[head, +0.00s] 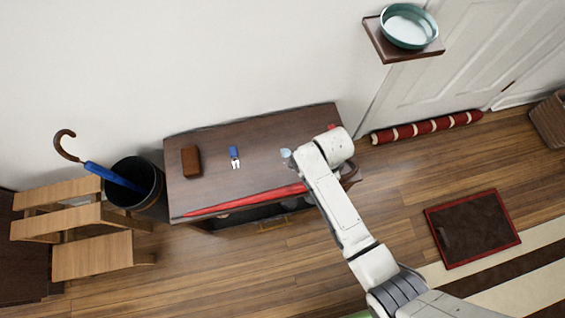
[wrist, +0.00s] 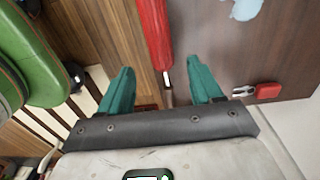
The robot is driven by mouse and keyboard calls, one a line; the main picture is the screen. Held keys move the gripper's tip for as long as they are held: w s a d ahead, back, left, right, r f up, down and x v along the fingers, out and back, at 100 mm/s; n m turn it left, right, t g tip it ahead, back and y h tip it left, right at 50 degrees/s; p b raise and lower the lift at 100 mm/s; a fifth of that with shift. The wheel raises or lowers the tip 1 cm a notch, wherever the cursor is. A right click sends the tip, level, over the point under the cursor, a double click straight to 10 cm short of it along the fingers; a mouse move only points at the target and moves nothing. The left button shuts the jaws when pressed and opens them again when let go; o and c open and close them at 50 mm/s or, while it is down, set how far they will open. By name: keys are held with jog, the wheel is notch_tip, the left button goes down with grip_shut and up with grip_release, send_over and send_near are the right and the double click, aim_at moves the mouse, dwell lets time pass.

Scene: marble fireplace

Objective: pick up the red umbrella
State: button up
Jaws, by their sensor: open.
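The red umbrella (head: 250,199) lies furled along the front edge of the dark wooden cabinet top, its narrow end to the left. Its brown hooked handle (head: 350,173) shows just right of my arm; my arm hides the part between. In the wrist view the red umbrella (wrist: 153,35) runs down from the top, ending in a pale collar and a thin brown shaft. My gripper (wrist: 160,66) is open, with its two teal fingers on either side of the umbrella's lower end. I see no contact. In the head view my arm hides the fingers.
On the cabinet top (head: 262,145) are a brown wallet (head: 191,161), a blue-headed key set (head: 235,156), a light blue item (head: 287,155) and a red-headed key (wrist: 268,90). A bin (head: 148,188) holds a blue umbrella (head: 110,175).

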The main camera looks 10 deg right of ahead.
notch_tip(320, 180, down, 5)
jog(key=shift+r+b, duration=0.15)
jog(key=shift+b, duration=0.4)
jog(key=shift+c, duration=0.5)
grip_shut()
jog(key=shift+r, duration=0.1)
